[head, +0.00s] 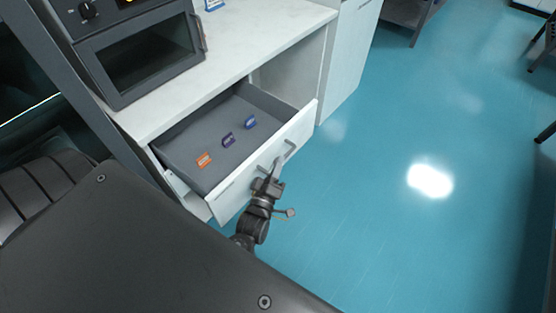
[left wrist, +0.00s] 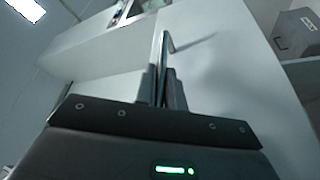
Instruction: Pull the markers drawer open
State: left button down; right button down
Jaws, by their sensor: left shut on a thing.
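The drawer (head: 222,190) is pulled well out of the white cabinet, with its grey inside showing. Inside lie a small orange item (head: 204,160), a purple one (head: 228,140) and a blue one (head: 250,122), set apart from each other. My left gripper (head: 276,167) is at the drawer's front face, shut on its handle (head: 289,149). In the left wrist view the fingers (left wrist: 160,85) are closed together around the handle bar (left wrist: 165,42), partly hiding it. My right gripper is in neither view.
A dark oven-like appliance (head: 145,55) stands on the white countertop (head: 250,30) above the drawer. A white cabinet side (head: 348,60) rises beyond it. The blue floor (head: 400,230) to the right and in front of the drawer is clear.

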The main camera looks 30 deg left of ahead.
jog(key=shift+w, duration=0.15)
pick_arm(q)
jog(key=c, duration=1.5)
grip_release()
